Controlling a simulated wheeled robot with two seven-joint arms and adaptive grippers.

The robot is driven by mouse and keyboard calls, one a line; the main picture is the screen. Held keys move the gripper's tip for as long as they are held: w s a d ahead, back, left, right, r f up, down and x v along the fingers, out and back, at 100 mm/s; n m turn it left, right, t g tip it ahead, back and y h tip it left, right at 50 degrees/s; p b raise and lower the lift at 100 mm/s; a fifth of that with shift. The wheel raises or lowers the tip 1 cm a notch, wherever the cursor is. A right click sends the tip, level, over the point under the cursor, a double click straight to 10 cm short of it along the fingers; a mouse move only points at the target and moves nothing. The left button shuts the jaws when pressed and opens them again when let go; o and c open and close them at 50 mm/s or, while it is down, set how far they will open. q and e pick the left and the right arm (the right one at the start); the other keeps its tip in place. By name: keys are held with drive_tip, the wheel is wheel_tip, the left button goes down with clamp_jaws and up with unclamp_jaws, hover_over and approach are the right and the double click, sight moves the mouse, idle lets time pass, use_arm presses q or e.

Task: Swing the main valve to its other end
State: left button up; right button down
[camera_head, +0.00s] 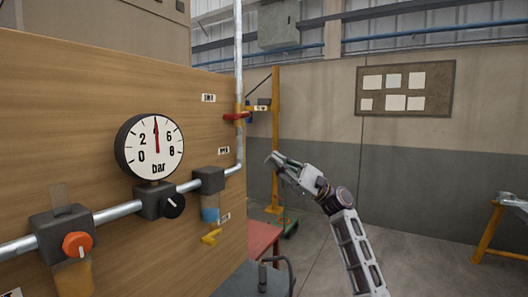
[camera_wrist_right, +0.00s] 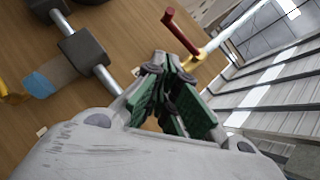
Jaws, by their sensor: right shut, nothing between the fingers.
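A red lever handle (camera_head: 236,116) sits on a brass-coloured valve body on the upright pipe at the panel's right edge. It lies roughly level, crosswise to the pipe. The labels are too small to read, so I cannot confirm that it is the main valve. The red lever also shows in the right wrist view (camera_wrist_right: 182,33), beyond the fingertips and apart from them. My right gripper (camera_head: 273,160) is shut and empty, below and to the right of the lever. Its green-backed fingers (camera_wrist_right: 165,68) are together in the wrist view. My left gripper is out of view.
A yellow post (camera_head: 275,110) stands behind my right gripper. The floor to the right is largely open.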

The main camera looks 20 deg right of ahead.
sight(239, 116)
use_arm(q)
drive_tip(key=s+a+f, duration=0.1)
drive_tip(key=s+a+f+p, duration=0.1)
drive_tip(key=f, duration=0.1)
use_arm(e)
drive_tip(key=s+r+x, duration=0.1)
drive_tip(key=s+x, duration=0.1)
drive_tip(key=x, duration=1)
drive_tip(key=shift+r, duration=0.4)
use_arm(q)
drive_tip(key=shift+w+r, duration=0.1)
use_arm(e)
drive_tip(key=shift+s, duration=0.1)
use_arm(q)
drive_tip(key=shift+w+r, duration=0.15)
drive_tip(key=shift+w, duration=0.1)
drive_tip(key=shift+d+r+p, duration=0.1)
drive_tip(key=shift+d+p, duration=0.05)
drive_tip(key=shift+p, duration=0.2)
use_arm(e)
drive_tip(key=shift+r+t, duration=0.15)
drive_tip(key=shift+t, duration=0.15)
